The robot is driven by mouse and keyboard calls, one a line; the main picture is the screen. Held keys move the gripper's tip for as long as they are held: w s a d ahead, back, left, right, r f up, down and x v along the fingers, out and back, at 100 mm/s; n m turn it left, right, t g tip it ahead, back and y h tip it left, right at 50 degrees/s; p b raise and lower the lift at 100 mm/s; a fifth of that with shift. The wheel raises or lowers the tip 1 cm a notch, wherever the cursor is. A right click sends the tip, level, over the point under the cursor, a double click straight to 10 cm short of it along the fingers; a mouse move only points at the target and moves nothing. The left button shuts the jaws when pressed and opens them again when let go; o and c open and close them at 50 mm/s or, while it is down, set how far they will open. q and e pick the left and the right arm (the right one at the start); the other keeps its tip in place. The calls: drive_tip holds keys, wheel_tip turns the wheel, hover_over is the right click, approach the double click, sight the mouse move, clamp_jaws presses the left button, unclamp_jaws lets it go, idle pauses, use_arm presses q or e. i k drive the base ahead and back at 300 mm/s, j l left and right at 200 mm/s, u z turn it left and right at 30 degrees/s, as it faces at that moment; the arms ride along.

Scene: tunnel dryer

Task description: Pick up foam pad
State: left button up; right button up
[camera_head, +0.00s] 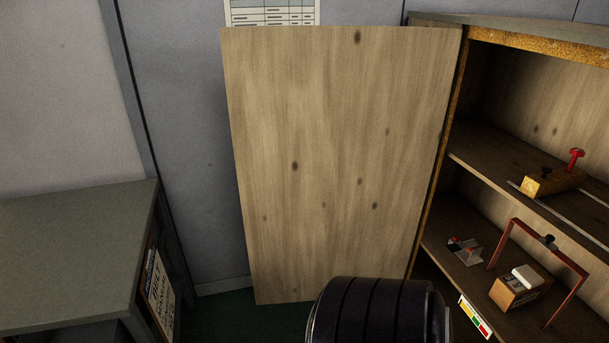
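A small white rounded block (526,277), which may be the foam pad, lies on top of a small brown box (513,293). The box stands on the lower shelf of the wooden cabinet (508,41) at the right. No other thing that looks like a foam pad shows. Neither of my grippers is in view. A dark ribbed part at the bottom centre looks like one of my arm links, and it hides some of the floor and the cabinet's lower front.
The cabinet's wooden door (340,165) stands open to the left. A red frame (549,250) stands around the box. A red-and-grey item (466,252) lies to its left. A yellow block tool (552,182) sits on the upper shelf. A grey-green table (75,250) is at left.

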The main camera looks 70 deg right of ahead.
sight(524, 273)
drive_tip(key=z, duration=3.8)
